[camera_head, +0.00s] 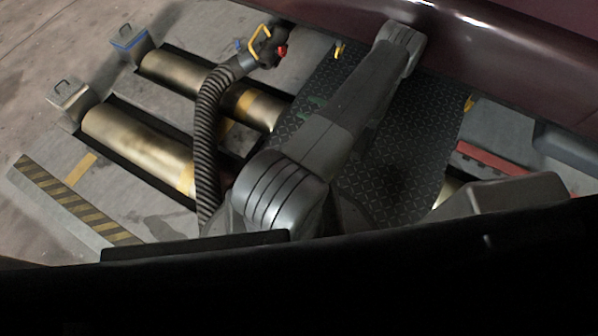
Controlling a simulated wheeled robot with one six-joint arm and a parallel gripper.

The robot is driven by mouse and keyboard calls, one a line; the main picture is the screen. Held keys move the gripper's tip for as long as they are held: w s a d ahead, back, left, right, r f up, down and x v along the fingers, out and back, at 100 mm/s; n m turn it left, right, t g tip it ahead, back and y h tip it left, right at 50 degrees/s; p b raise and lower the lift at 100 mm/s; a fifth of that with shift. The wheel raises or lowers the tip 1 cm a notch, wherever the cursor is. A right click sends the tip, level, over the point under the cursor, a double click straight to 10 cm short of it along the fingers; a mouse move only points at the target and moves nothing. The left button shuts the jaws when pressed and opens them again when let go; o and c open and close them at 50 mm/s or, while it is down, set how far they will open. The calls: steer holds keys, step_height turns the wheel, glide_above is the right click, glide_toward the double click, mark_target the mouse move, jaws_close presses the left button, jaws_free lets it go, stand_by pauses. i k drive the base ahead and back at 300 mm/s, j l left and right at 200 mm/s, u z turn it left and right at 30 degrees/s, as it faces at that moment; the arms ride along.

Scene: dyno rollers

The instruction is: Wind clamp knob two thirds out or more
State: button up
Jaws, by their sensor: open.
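A ribbed dark hose (207,130) rises past the rollers to a dark end fitting (264,55). The fitting has a yellow loop handle (259,43) and a small red knob (281,52) on its right side. I cannot tell whether this red knob is the clamp knob, nor how far it is wound. My arm reaches up and right across the dark plate to a joint beside the car body. My gripper is not visible in this view. The red knob stands apart from the visible arm links, to their left.
Brass-coloured rollers (135,145) lie in floor slots at left. A dark tread plate (410,150) lies under my arm. The maroon car body (500,60) borders the top right. A red bar (490,158) lies at right. Bare concrete (60,50) is clear at upper left.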

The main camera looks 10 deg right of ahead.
mark_target(282, 51)
steer(key=k+j, duration=0.1)
steer(key=k, duration=0.2)
steer(key=k+j, duration=0.15)
steer(key=k, duration=0.15)
steer(key=i+l+u, duration=0.2)
steer(key=u, duration=0.15)
steer(key=i+l+u, duration=0.7)
steer(key=k, duration=0.1)
